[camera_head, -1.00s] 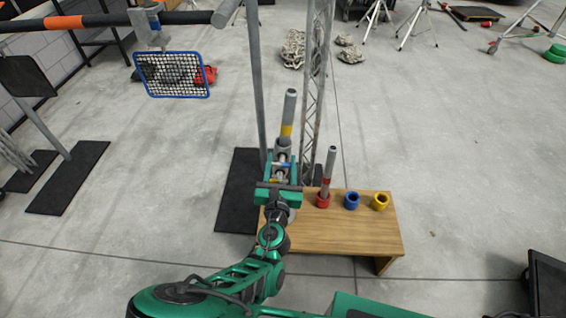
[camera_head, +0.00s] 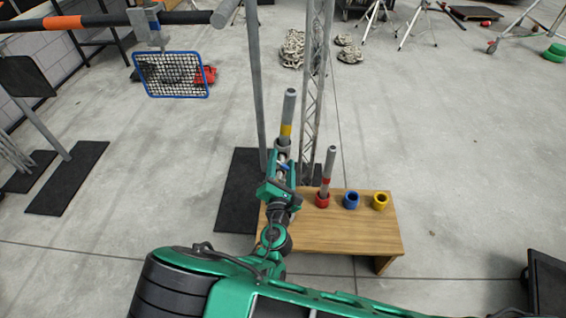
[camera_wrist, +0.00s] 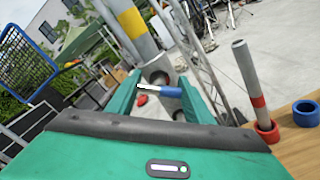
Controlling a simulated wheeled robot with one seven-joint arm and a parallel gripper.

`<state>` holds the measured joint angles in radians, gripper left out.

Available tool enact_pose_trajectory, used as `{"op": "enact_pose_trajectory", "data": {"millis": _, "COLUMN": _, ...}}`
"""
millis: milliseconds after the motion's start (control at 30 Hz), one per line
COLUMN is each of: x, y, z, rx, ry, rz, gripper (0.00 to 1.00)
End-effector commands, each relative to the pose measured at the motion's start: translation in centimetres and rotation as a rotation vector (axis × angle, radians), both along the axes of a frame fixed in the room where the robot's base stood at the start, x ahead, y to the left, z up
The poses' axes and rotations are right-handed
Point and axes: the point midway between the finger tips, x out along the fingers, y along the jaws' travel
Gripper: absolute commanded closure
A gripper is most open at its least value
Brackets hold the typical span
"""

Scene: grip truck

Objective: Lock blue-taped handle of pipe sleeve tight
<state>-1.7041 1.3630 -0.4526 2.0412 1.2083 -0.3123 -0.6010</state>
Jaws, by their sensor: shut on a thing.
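The grey pipe sleeve (camera_head: 283,145) sits around the lower part of an upright grey pipe with a yellow band (camera_head: 286,118). It also shows in the wrist view (camera_wrist: 158,70). Its blue-taped handle (camera_wrist: 171,91) sticks out sideways, with a bare metal end to the left. My gripper (camera_wrist: 160,94) is shut on the handle, with a green finger on each side. In the head view my gripper (camera_head: 280,170) is just below the sleeve and hides part of it. The far finger contact is too small to see clearly.
A wooden bench (camera_head: 340,235) stands at right, holding a red collar (camera_head: 322,200) with a short pipe, a blue collar (camera_head: 351,200) and a yellow collar (camera_head: 380,201). A lattice truss (camera_head: 318,90) and a grey post (camera_head: 256,90) rise close behind.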

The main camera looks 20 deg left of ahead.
Motion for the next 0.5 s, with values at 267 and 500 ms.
{"op": "enact_pose_trajectory", "data": {"millis": 267, "x": 0.02, "y": -0.24, "z": -0.27, "rx": 0.114, "ry": 0.032, "rz": 0.0, "gripper": 0.76}}
{"op": "enact_pose_trajectory", "data": {"millis": 500, "x": 0.0, "y": -0.26, "z": -0.29, "rx": 0.149, "ry": 0.041, "rz": 0.0, "gripper": 0.76}}
